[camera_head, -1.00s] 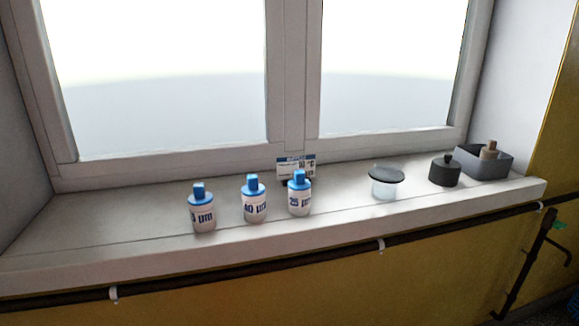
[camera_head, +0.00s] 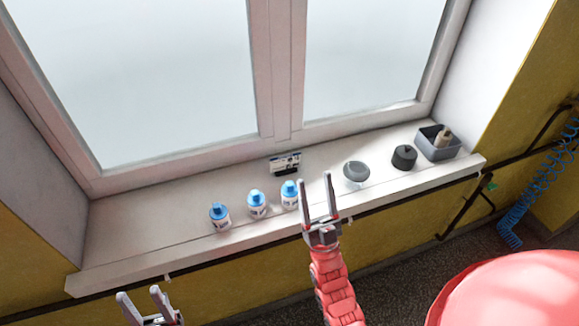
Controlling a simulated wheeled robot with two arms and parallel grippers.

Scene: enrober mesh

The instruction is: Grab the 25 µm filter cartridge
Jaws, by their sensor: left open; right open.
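Three white cartridges with blue caps stand upright in a row on the windowsill. The rightmost is the 25 µm filter cartridge (camera_head: 290,194), its label readable in the earlier view but not now. The middle cartridge (camera_head: 257,204) and the left cartridge (camera_head: 219,217) stand beside it. My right gripper (camera_head: 315,178) is open and empty, pointing toward the window. Its left finger appears just right of the 25 µm cartridge and hides part of its lower right side; contact cannot be told. My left gripper (camera_head: 138,291) is open and empty at the lower left, below the sill's front edge.
A small sign (camera_head: 285,162) stands behind the cartridges by the window frame. To the right on the sill (camera_head: 150,232) are a jar with a dark lid (camera_head: 356,173), a black knobbed container (camera_head: 404,157) and a grey bin (camera_head: 439,152). A dark pipe (camera_head: 400,204) runs below the sill edge.

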